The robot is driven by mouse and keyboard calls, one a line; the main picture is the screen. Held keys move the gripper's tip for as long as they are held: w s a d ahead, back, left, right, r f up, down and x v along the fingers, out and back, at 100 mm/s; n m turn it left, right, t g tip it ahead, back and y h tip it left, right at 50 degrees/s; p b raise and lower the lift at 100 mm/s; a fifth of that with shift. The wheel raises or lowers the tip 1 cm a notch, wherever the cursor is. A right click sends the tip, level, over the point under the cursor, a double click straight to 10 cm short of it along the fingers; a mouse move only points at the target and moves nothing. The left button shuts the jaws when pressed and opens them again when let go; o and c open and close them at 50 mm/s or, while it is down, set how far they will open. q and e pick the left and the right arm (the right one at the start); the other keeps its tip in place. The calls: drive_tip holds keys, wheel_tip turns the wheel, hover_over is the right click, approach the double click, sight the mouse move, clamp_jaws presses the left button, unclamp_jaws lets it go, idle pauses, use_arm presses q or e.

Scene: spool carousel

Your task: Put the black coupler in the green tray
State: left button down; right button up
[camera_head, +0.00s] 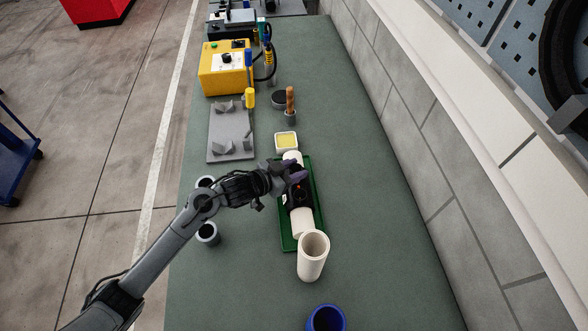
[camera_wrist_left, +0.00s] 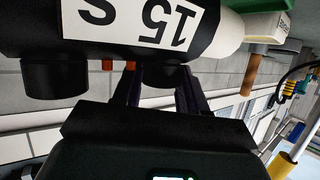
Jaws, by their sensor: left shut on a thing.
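The black coupler (camera_head: 298,197), a black body with white ends, lies lengthwise over the green tray (camera_head: 287,245). Whether it rests on the tray floor or hangs just above cannot be told. In the left wrist view, the coupler (camera_wrist_left: 232,36) shows a white label reading 15 and black stubs on its side. My left gripper (camera_head: 295,175) is at the coupler's far half, shut on it, with the fingers at one black stub (camera_wrist_left: 165,76). The gripper hides part of the coupler and tray. My right gripper is not in view.
A white cylinder (camera_head: 312,258) stands close at the tray's near end, with a blue cup (camera_head: 326,319) nearer. Grey cups (camera_head: 207,234) are left. A yellow-filled dish (camera_head: 286,141), a grey fixture plate (camera_head: 231,133) and a yellow box (camera_head: 226,74) lie beyond. Bench right is clear.

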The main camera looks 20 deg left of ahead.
use_arm(q)
drive_tip(key=c, duration=1.1)
unclamp_jaws()
drive_tip(key=shift+f, duration=0.15)
drive_tip(key=o, duration=0.5)
